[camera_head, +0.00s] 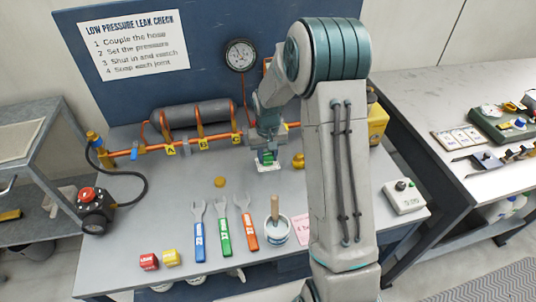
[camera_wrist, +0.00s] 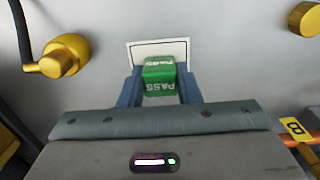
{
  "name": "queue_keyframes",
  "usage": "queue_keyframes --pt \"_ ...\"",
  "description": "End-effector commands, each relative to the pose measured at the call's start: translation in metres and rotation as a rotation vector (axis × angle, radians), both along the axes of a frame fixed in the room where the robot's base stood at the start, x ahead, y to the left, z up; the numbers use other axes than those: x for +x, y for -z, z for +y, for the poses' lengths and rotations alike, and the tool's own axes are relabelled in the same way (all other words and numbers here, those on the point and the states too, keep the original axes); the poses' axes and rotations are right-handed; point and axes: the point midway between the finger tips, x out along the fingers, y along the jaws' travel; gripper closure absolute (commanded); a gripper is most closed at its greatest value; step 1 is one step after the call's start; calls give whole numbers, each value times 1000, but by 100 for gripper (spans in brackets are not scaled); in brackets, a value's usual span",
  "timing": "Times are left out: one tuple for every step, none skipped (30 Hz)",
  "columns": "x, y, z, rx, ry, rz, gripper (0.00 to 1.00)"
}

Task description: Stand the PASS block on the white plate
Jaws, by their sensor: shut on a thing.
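The green PASS block (camera_wrist: 159,84) is between the two blue fingers of my gripper (camera_wrist: 160,88) in the wrist view. White PASS lettering shows on two of its faces. The white plate (camera_wrist: 143,49) lies just beyond and partly under the block in that view. In the head view my gripper (camera_head: 267,157) points down over the white plate (camera_head: 269,169), with the green block (camera_head: 268,158) low between its fingers. I cannot tell whether the block touches the plate.
A red block (camera_head: 149,261) and a yellow block (camera_head: 171,257) sit at the front left. Several wrenches (camera_head: 223,228) and a white pot with a brush (camera_head: 275,232) lie in front. The orange pipe (camera_head: 205,140) with its tank runs behind. A grey box (camera_head: 404,196) stands right.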

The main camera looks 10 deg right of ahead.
Motion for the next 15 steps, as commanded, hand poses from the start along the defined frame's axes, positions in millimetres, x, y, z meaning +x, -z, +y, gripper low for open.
queue_keyframes --pt "0 1 0 0 0 0 92" --pt "0 3 0 0 0 0 92" --pt "0 4 0 0 0 0 92" --pt "0 4 0 0 0 0 67" --pt "0 3 0 0 0 0 59" --pt "0 3 0 0 0 0 48" --pt "0 3 0 0 0 0 48" --pt "0 3 0 0 0 0 48" --pt "0 3 0 0 0 0 48" --pt "0 3 0 0 0 0 48" --pt "0 3 0 0 0 0 48" --pt "0 3 0 0 0 0 48" --pt "0 3 0 0 0 0 48" --pt "0 3 0 0 0 0 48" --pt "0 2 0 0 0 0 48"
